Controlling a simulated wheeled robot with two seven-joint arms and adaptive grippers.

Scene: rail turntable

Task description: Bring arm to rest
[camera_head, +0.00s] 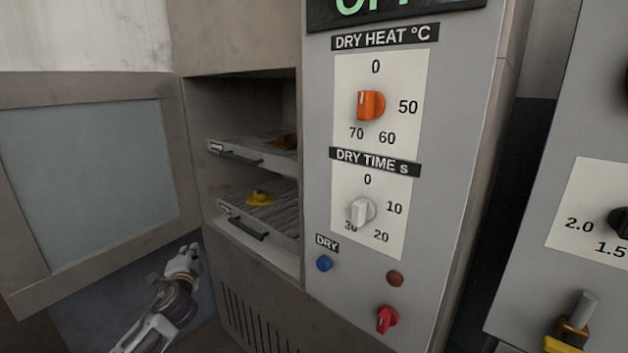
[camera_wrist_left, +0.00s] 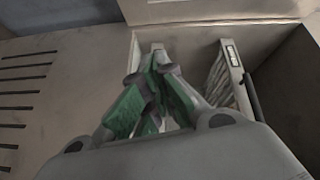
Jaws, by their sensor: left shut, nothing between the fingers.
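My left gripper (camera_head: 188,256) is at the lower left in the head view, below the open cabinet door and left of the oven opening. It is shut and holds nothing. In the left wrist view its green-padded fingers (camera_wrist_left: 158,80) come together in front of the cabinet opening.
The drying cabinet's windowed door (camera_head: 90,175) stands open to the left. Inside are an upper tray (camera_head: 230,150) and a lower tray (camera_head: 275,220), each bearing a small item. The panel has an orange knob (camera_head: 370,105), a white knob (camera_head: 360,211) and a red knob (camera_head: 386,319).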

